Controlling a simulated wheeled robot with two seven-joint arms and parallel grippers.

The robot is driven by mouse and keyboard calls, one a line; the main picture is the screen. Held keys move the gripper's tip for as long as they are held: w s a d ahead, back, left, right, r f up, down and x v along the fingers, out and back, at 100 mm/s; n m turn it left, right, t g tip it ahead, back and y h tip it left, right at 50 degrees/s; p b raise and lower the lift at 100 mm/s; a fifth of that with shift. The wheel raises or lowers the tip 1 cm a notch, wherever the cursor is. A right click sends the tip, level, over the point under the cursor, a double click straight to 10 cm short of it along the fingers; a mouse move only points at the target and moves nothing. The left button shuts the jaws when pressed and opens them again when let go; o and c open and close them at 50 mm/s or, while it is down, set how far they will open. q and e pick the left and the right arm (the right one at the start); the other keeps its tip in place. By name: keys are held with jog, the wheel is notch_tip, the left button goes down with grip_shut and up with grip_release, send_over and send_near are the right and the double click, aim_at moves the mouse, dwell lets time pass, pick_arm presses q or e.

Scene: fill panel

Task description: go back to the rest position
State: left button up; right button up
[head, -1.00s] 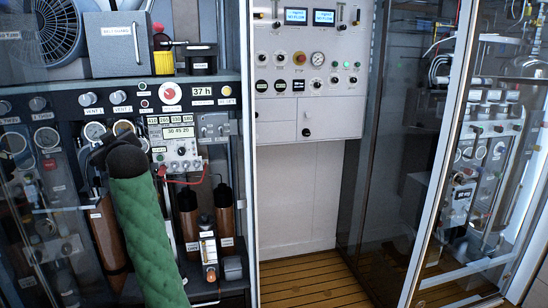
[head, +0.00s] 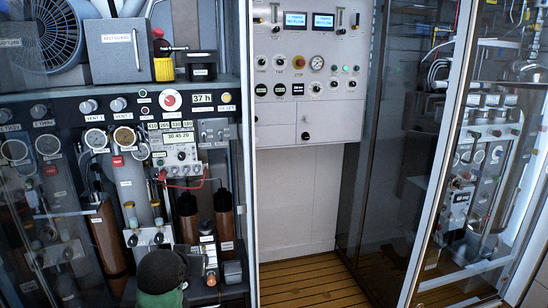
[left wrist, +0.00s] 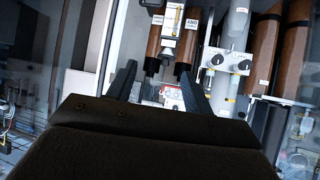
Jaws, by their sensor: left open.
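My left arm (head: 160,280), with its green sleeve and dark end, shows only at the bottom edge of the head view, in front of the lower part of the fill panel (head: 232,131). My left gripper (left wrist: 156,82) shows in the left wrist view with its two dark fingers spread apart. I see nothing held between them. Brown cylinders (left wrist: 157,45) and a white valve block with black knobs (left wrist: 228,62) lie beyond the fingers. My right gripper is in neither view.
A pale door frame (head: 248,190) stands right of the fill panel. A white control panel (head: 310,60) hangs on the back wall above a wooden floor (head: 310,280). A glass door (head: 480,190) stands at the right. The floor space between is clear.

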pick_arm(q)
jog(key=s+d+f+g+p, duration=0.1)
jog(key=s+d+f+g, duration=0.1)
jog(key=s+f, duration=0.7)
jog(key=s+d+f+m+g+h+p, duration=0.1)
jog(key=s+d+f+g, duration=0.2)
jog(key=s+f, duration=0.7)
jog(key=s+d+f+m+g+p, duration=0.1)
jog(key=s+f, duration=0.8)
jog(key=s, duration=0.9)
jog(key=d+g, duration=0.1)
jog(key=g, duration=0.1)
jog(key=shift+d+f+g+h, duration=0.15)
jog(key=shift+f+g+h, duration=0.15)
jog(key=shift+g, duration=0.1)
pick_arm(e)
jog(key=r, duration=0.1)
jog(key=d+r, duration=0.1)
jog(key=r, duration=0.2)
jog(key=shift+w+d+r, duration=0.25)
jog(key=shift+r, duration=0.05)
pick_arm(q)
jog(key=shift+s, duration=0.1)
